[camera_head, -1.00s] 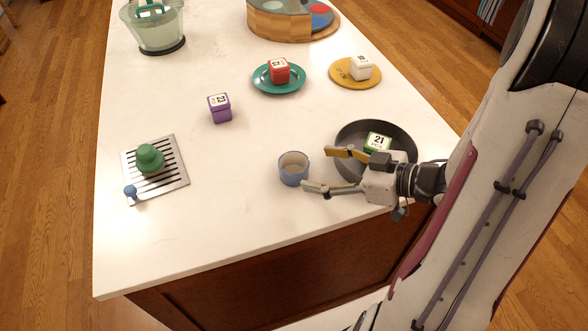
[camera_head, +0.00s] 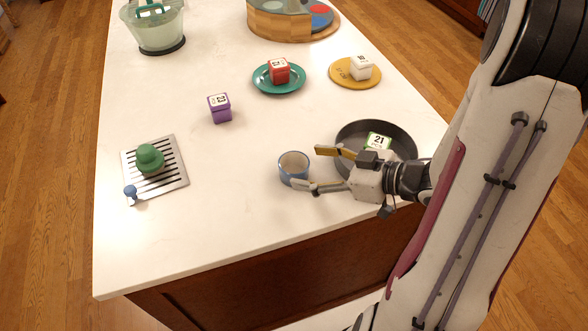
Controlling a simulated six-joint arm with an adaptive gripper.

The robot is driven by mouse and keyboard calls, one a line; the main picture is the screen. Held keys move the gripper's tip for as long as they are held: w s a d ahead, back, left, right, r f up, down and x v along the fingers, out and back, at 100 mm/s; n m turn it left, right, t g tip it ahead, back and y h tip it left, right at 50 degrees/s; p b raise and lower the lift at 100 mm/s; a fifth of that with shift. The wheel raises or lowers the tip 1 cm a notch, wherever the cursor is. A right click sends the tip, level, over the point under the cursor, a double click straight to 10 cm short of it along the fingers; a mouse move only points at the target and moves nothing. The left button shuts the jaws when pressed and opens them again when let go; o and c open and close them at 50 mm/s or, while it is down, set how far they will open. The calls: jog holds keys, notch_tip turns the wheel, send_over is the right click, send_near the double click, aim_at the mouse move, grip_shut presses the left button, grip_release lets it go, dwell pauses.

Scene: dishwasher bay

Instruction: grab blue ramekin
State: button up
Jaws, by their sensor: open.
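The blue ramekin (camera_head: 293,168) stands upright on the white counter, in the lower middle of the head view. Its inside is pale and looks empty. My gripper (camera_head: 304,168) is open and reaches in from the right. One yellow-tipped finger is at the ramekin's far right side, and the other finger is at its near right side, overlapping its lower edge in the picture. I cannot tell whether either finger touches it.
A dark pan (camera_head: 402,137) with a green-and-white block (camera_head: 377,141) sits right behind my gripper. A purple block (camera_head: 219,108), a teal plate (camera_head: 262,84) and a yellow plate (camera_head: 345,82) are farther back. The counter left of the ramekin is clear.

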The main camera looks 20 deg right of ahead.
aim_at(283, 162)
jog(key=shift+w, duration=0.1)
jog(key=shift+x, duration=2.55)
jog(key=shift+a+r, duration=0.1)
jog(key=c, duration=1.3)
